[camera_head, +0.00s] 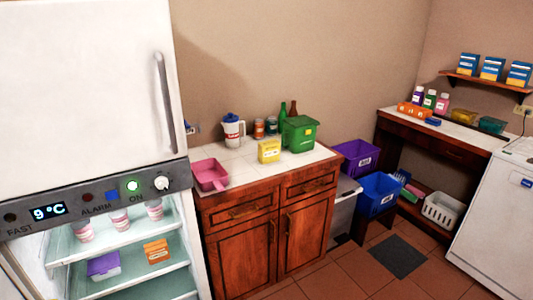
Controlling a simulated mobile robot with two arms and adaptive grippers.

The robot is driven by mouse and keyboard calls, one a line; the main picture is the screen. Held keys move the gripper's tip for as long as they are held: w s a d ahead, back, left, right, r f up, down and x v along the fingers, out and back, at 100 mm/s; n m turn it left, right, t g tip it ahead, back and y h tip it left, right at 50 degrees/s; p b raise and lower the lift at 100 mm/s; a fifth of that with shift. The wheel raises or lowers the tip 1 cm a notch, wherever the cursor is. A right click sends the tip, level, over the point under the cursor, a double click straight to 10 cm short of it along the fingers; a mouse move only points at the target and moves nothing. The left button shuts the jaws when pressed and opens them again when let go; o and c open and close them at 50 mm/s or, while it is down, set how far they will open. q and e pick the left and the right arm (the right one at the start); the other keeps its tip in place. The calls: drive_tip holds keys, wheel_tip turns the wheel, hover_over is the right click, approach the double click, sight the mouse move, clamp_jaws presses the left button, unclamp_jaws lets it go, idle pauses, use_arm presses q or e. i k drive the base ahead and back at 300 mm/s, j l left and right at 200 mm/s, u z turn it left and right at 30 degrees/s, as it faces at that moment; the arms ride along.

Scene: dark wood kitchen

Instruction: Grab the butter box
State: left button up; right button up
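A small yellow box with a white label (269,151) stands upright on the light counter top (240,167), in front of a green container. An orange box with a pale label (156,251) sits on a glass shelf inside the fridge (85,90). The lettering on both is too small to read, so I cannot tell for sure which is the butter box. Neither of my grippers is in view.
A pink pan (209,174), a white jug with a blue lid (232,131) and a green container (299,133) share the counter. Purple (357,158) and blue (380,194) crates stand to its right. The tiled floor (330,277) in front is clear.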

sight(269, 151)
drive_tip(key=i+u, duration=0.15)
drive_tip(key=u, duration=0.2)
drive_tip(key=i+l+u, duration=0.1)
drive_tip(key=u, duration=0.25)
drive_tip(key=i+l+u, duration=0.15)
drive_tip(key=u, duration=0.2)
